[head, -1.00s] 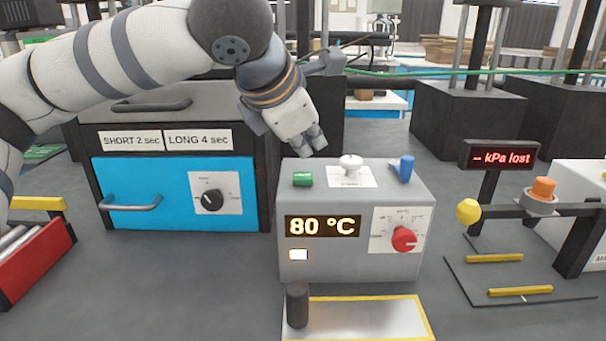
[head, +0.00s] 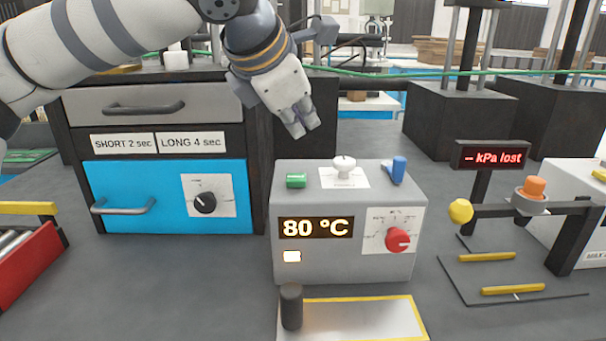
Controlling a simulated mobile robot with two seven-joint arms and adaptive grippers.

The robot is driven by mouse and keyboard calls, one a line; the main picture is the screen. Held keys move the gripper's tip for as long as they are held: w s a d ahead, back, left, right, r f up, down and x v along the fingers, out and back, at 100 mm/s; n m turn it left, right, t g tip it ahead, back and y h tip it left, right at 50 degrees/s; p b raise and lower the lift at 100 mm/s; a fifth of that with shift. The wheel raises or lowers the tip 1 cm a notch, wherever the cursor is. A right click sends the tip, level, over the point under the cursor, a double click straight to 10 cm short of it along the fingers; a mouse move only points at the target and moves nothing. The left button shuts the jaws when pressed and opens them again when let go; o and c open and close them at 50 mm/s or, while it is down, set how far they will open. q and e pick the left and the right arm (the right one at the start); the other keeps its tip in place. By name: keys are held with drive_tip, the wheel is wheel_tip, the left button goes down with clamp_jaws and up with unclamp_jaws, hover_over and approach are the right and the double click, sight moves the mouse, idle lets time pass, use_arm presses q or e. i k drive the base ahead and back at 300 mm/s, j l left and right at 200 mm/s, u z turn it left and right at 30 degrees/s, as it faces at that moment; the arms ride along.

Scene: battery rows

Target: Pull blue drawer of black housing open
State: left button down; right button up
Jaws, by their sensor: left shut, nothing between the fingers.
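The black housing (head: 262,190) stands at the left of the head view. Its blue drawer (head: 150,220) is in the lower part, with a grey bar handle (head: 124,207) on the left of its front and a black dial (head: 205,202) on a white plate at the right. The drawer front looks flush with the housing. My left gripper (head: 298,130) is shut and empty. It hangs above the grey box, right of the housing and well apart from the blue drawer's handle. My right gripper is not in view.
A grey drawer (head: 200,103) is above the blue one. The grey control box (head: 345,255), showing 80 °C, stands right of the housing. A red tray (head: 35,255) is at the left edge. A kPa display (head: 490,156) stands at right. Floor before the blue drawer looks clear.

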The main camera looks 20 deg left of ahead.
sight(158, 195)
drive_tip(key=k+l, duration=0.2)
drive_tip(key=l, duration=0.2)
drive_tip(key=k+l, duration=0.45)
drive_tip(key=l, duration=0.3)
